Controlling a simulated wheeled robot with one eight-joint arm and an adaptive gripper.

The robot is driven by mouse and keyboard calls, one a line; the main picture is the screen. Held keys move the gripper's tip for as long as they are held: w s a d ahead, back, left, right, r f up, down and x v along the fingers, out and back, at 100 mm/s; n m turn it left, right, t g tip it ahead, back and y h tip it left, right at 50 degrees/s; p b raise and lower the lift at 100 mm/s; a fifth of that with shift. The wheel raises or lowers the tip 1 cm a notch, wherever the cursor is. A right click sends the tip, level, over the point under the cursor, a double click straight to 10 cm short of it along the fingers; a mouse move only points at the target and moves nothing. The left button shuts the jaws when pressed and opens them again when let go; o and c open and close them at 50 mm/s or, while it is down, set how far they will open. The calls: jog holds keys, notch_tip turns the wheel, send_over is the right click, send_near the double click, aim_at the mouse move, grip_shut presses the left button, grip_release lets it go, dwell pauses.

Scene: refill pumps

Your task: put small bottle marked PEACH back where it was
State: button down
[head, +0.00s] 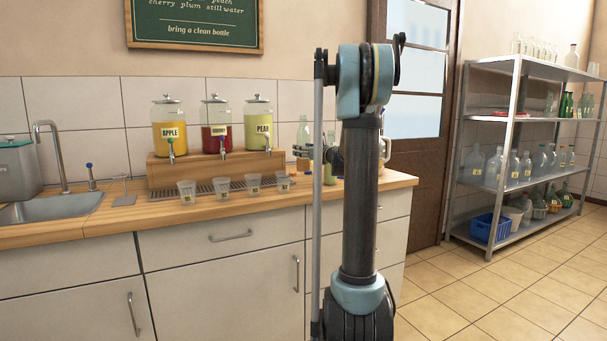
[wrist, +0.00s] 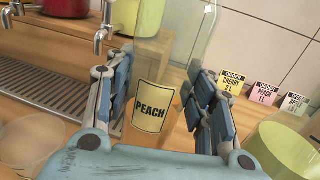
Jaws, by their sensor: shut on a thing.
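The small bottle marked PEACH (wrist: 150,107) is clear glass with a cream label facing the wrist camera. My gripper (wrist: 160,78) has one finger on each side of it and is shut on it. The bottle looks upright, slightly tilted in the wrist picture. I cannot tell whether its base touches the counter. In the head view my gripper is at the right end of the counter, partly hidden by my arm, and a clear bottle (head: 305,132) shows there.
Order cards for cherry, peach (wrist: 263,94) and apple stand by the wall. A yellow-green round container (wrist: 287,150) is close on the right. The drip grille (wrist: 40,88) and taps are on the left. Several cups (head: 221,187) line the counter front. Shelving (head: 490,190) stands far right.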

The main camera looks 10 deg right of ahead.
aim_at(308, 165)
jog(key=shift+f, duration=3.3)
jog(key=c, duration=0.7)
grip_release()
jog(key=shift+c, duration=0.2)
jog(key=v, duration=1.2)
jog(key=shift+d, duration=0.1)
jog(key=s+a+f+n+g+h, duration=0.1)
jog(key=s+a+f+n+g, duration=0.35)
jog(key=s+a+n, duration=0.5)
jog(key=s+a+f+n+g, duration=0.45)
jog(key=s+n, duration=0.25)
jog(key=s, duration=0.5)
jog(key=s+d+f+n+g+h, duration=0.2)
jog(key=s+d+f+n+h, duration=0.2)
jog(key=s+f+n, duration=0.3)
jog(key=s+d+f+n+g+h, duration=0.2)
jog(key=s+f+n, duration=0.5)
jog(key=s, duration=1)
jog(key=shift+s+d+f+g+h, duration=0.3)
jog(key=shift+d+h, duration=0.6)
jog(key=shift+d, duration=0.25)
